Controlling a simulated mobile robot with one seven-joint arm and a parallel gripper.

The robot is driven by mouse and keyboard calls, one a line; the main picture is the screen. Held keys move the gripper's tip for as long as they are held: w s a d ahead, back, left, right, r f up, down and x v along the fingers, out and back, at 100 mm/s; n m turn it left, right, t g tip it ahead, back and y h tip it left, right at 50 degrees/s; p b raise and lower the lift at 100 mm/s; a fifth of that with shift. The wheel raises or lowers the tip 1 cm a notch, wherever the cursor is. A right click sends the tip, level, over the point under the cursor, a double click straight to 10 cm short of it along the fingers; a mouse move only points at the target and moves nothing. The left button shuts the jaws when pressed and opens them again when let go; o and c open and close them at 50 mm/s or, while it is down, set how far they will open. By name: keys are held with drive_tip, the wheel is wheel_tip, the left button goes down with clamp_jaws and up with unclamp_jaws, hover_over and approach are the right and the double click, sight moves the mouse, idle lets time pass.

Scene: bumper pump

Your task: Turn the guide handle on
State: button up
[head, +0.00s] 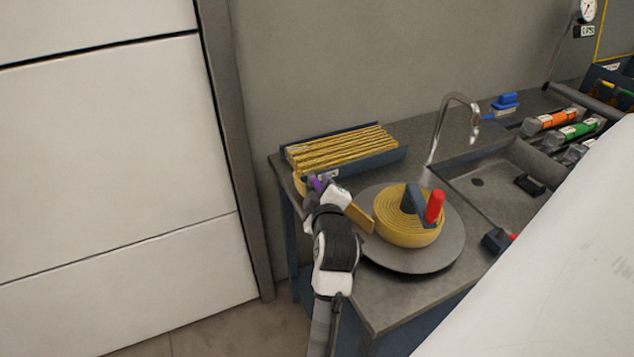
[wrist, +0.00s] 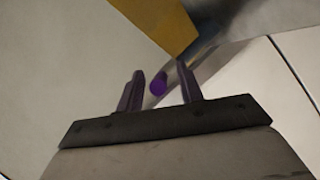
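A purple round-ended rod (wrist: 157,85), which I take for the guide handle, points toward the wrist camera. It lies between the dark purple fingers of my gripper (wrist: 164,74), with gaps visible on both sides, so the fingers look open around it. In the head view my gripper (head: 322,187) is at the left end of the bench, by a purple patch (head: 317,183). The arm hides much of what is there, and I cannot tell how the handle is turned. An ochre piece (wrist: 160,20) shows beyond the fingers in the wrist view.
A yellow coil (head: 405,235) with a red upright grip (head: 434,207) sits on a grey round plate (head: 447,262) right of my arm. A tray of yellow strips (head: 345,147) lies behind. A tap (head: 442,125) and sink (head: 500,175) are farther right.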

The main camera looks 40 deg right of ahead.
drive_tip(key=shift+w+d, duration=0.1)
drive_tip(key=shift+w, duration=0.05)
clamp_jaws()
idle(0.4)
drive_tip(key=shift+d, duration=0.1)
